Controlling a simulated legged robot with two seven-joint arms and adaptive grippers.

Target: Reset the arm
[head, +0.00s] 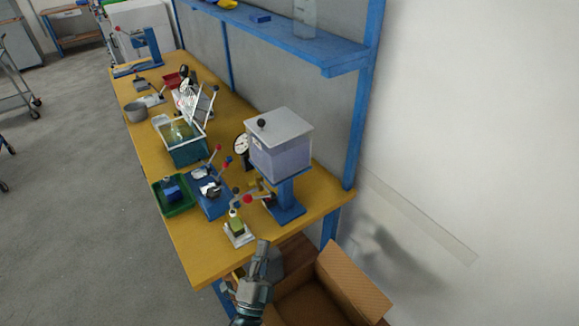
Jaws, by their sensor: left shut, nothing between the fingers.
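My left gripper (262,258) shows at the bottom middle of the head view, just off the near end of the yellow-topped workbench (205,265). Its fingers point up in the picture and are together, with nothing between them. It appears beside an open cardboard box (350,277) and partly covers the view of it. My right gripper is not in view.
On the bench's near end stand a blue press with a clear lidded box (283,155), a small white fixture (238,233), blue clamps (209,197) and a green tray (181,207). A teal bin (187,153) is farther back. A blue shelf (280,32) overhangs.

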